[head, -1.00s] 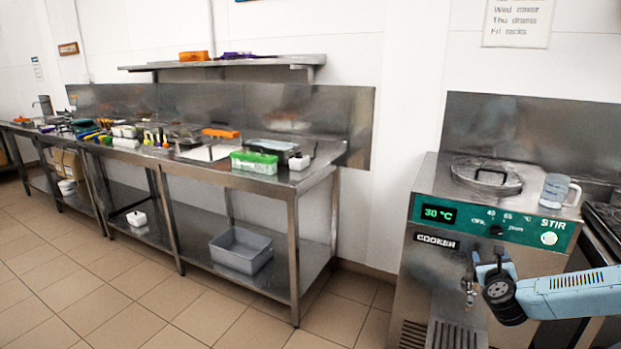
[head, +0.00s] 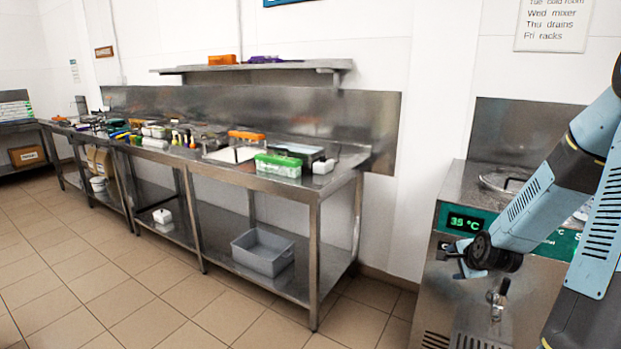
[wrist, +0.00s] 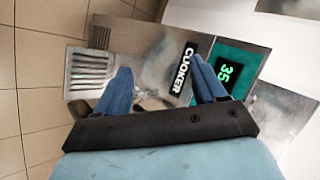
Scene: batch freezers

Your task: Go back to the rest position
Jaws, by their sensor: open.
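My gripper (head: 452,260) hangs in front of the cooker's upper left front, with my blue arm folded above it on the right. In the wrist view my gripper (wrist: 161,70) has its two blue fingers spread apart with nothing between them. The steel cooker (head: 455,300) has a green panel whose display (head: 466,222) reads 35 °C. In the wrist view the cooker's label (wrist: 183,68) and the display (wrist: 226,73) lie beyond the fingers.
A steel bench (head: 315,188) along the wall holds several containers, including a green-lidded box (head: 278,165). A grey bin (head: 262,252) sits on its lower shelf. The cooker's tap (head: 499,298) sticks out at the front. The tiled floor (head: 150,300) at left is clear.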

